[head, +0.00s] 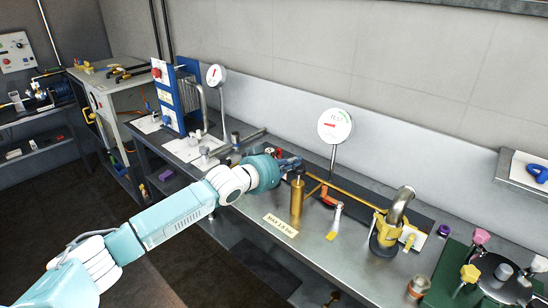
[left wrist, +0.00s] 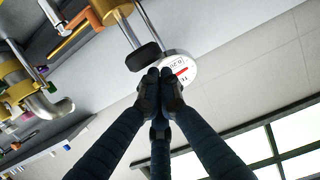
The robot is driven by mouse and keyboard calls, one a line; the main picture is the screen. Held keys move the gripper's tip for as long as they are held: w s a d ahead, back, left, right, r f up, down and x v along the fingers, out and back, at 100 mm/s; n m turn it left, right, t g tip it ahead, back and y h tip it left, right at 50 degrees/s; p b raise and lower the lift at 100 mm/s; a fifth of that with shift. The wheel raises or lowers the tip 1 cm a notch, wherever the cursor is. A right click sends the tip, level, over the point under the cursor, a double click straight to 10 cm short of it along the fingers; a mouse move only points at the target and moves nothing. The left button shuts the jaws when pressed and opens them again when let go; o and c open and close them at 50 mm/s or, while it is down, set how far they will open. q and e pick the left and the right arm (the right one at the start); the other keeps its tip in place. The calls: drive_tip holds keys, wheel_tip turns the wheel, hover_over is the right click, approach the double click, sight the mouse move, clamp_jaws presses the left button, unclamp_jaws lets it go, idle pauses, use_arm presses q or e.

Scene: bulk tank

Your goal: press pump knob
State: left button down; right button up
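The brass pump cylinder (head: 297,197) stands upright on the steel bench behind a "MAX 1.6 bar" label. In the left wrist view the brass body (left wrist: 112,8) has a thin rod ending in a black pump knob (left wrist: 142,57). My left gripper (head: 298,163) is beside the pump's top in the head view and partly hides the knob area. In the left wrist view its dark fingers (left wrist: 160,76) are together, with tips close to the knob; I cannot tell whether they touch. Nothing shows between them. My right gripper is in neither view.
A round test gauge (head: 335,126) stands on a stalk behind the pump. An orange-handled valve (head: 327,194) and a yellow clamp with a bent steel pipe (head: 384,235) are to the right. A blue plate unit (head: 178,100) stands left.

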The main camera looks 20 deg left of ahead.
use_arm(q)
drive_tip(key=r+b+v, duration=0.1)
drive_tip(key=b+v, duration=0.2)
drive_tip(key=v, duration=0.7)
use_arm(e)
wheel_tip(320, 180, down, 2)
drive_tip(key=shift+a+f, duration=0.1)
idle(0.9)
